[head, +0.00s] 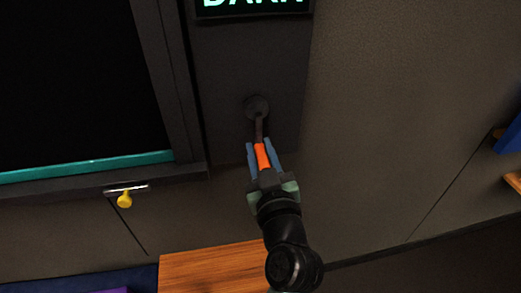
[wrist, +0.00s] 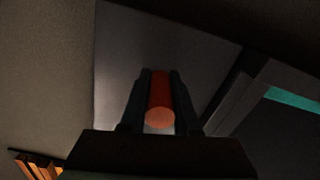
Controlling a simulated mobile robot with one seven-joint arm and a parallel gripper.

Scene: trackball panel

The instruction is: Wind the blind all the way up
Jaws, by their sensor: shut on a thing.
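The crank's orange handle (head: 263,157) hangs below its round dark hub (head: 257,106) on a dark panel (head: 225,75). My gripper (head: 259,148) is shut on the handle, one blue finger on each side. The wrist view shows the handle's round end (wrist: 160,117) between the dark fingers. The blind is at the left; its teal bottom bar (head: 85,165) lies low in the dark frame, with black (head: 70,80) above it. A piece of the teal bar also shows in the wrist view (wrist: 293,98).
A lit sign with cut-off green letters, apparently "DARK" (head: 253,3), sits at the panel's top. A yellow knob on a metal plate (head: 125,199) is below the frame. A wooden surface (head: 210,266) lies beneath. The wall right of the panel is bare.

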